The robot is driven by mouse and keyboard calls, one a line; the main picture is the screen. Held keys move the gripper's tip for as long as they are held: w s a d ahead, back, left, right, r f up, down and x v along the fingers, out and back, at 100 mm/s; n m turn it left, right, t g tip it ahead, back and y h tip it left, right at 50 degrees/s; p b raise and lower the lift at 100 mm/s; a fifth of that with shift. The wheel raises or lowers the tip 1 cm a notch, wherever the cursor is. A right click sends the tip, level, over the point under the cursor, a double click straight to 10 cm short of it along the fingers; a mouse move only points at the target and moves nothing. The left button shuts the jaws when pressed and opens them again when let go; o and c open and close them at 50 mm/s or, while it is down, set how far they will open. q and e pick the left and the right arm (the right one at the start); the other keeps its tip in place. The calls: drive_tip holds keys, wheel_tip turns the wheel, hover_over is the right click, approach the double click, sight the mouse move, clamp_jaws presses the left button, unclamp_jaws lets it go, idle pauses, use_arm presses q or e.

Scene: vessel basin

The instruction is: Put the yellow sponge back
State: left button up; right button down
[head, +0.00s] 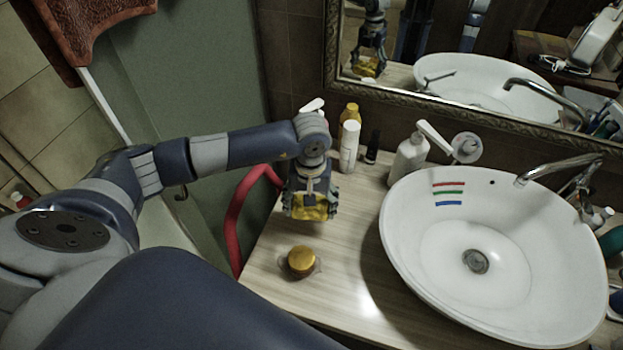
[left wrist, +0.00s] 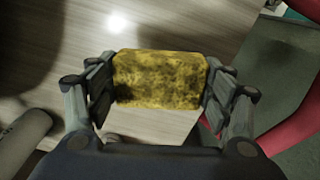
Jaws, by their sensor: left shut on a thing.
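The yellow sponge (head: 309,206) is held in my left gripper (head: 311,200), over the left part of the wooden counter in the head view. In the left wrist view the sponge (left wrist: 160,80), yellow with dark mottled patches, spans between the two fingers of the left gripper (left wrist: 160,85), which press on its ends. I cannot tell from these views how far it is above the counter. My right gripper is in neither view.
A white basin (head: 400,262) with coloured stripes fills the right of the counter (head: 345,285). A gold-lidded jar (head: 301,261) stands in front of the gripper. A white bottle (head: 349,147), yellow bottle (head: 350,113) and pump bottle (head: 409,157) stand behind. A red hose (head: 236,215) runs at left.

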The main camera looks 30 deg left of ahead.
use_arm(q)
drive_tip(key=shift+s+f+n+p, duration=0.2)
drive_tip(key=shift+s+n+p, duration=0.25)
drive_tip(key=shift+s+n, duration=0.35)
drive_tip(key=shift+w+a+f, duration=0.2)
drive_tip(key=shift+w+a, duration=0.05)
drive_tip(key=w+a+b, duration=0.2)
drive_tip(key=w, duration=0.2)
drive_tip(key=w+a+f+b, duration=0.1)
drive_tip(key=w+a+b, duration=0.1)
drive_tip(key=w, duration=0.1)
drive_tip(key=w+a+b, duration=0.1)
drive_tip(key=w+a, duration=0.1)
drive_tip(key=w, duration=0.2)
drive_tip(key=shift+w+f+b, duration=0.3)
drive_tip(key=shift+f+b, duration=0.05)
drive_tip(key=shift+b, duration=0.05)
drive_tip(key=shift+w+a+r, duration=0.1)
drive_tip(key=shift+w+a, duration=0.2)
drive_tip(key=shift+w, duration=0.2)
drive_tip(key=shift+w+a+b, duration=0.25)
drive_tip(key=shift+w+b, duration=0.15)
drive_tip(key=shift+b, duration=0.25)
wheel_tip(320, 180, down, 3)
drive_tip(key=shift+s+f+b, duration=0.1)
drive_tip(key=shift+f+b, duration=0.05)
drive_tip(key=shift+b, duration=0.35)
drive_tip(key=shift+f, duration=0.1)
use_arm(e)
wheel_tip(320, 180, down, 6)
